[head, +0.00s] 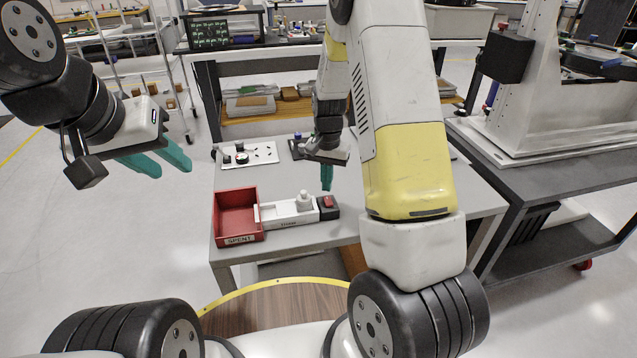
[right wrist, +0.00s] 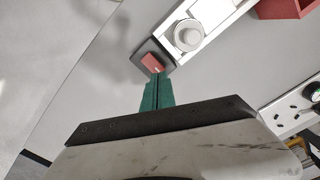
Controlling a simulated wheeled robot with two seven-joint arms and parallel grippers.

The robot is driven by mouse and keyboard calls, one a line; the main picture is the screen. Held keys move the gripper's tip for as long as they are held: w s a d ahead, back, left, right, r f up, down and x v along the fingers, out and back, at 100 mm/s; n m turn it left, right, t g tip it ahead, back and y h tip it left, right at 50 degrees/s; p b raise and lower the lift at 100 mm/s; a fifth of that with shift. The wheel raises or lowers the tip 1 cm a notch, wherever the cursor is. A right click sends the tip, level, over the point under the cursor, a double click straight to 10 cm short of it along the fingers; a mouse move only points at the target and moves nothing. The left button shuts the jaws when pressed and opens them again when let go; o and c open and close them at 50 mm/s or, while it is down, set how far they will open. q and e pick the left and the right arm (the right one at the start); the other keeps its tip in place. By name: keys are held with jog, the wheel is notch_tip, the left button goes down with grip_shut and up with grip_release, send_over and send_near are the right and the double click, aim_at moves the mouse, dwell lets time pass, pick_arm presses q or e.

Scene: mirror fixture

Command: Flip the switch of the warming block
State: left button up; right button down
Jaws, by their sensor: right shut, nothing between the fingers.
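The warming block (head: 285,213) is a long white unit on the grey table, with a white knob-like piece (head: 304,201) on top. Its black right end carries a red rocker switch (head: 328,202). In the right wrist view the switch (right wrist: 152,62) shows a small pale mark and lies just beyond my teal fingertips. My right gripper (head: 327,187) is shut and empty, pointing down close above the switch; I cannot tell whether it touches. It also shows in the right wrist view (right wrist: 158,80). My left gripper (head: 171,168) is open and empty, in the air left of the table.
A red tray (head: 237,238) labelled SPENT adjoins the block's left end. A white panel (head: 248,154) with black fittings and a dark item (head: 297,147) lie behind. The table's right part is clear. A dark bench (head: 560,170) with a large fixture stands at right.

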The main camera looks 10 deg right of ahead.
aim_at(326, 197)
jog(key=shift+f, duration=1.3)
jog(key=shift+r, duration=1.55)
jog(key=shift+r, duration=0.1)
jog(key=shift+r, duration=2.4)
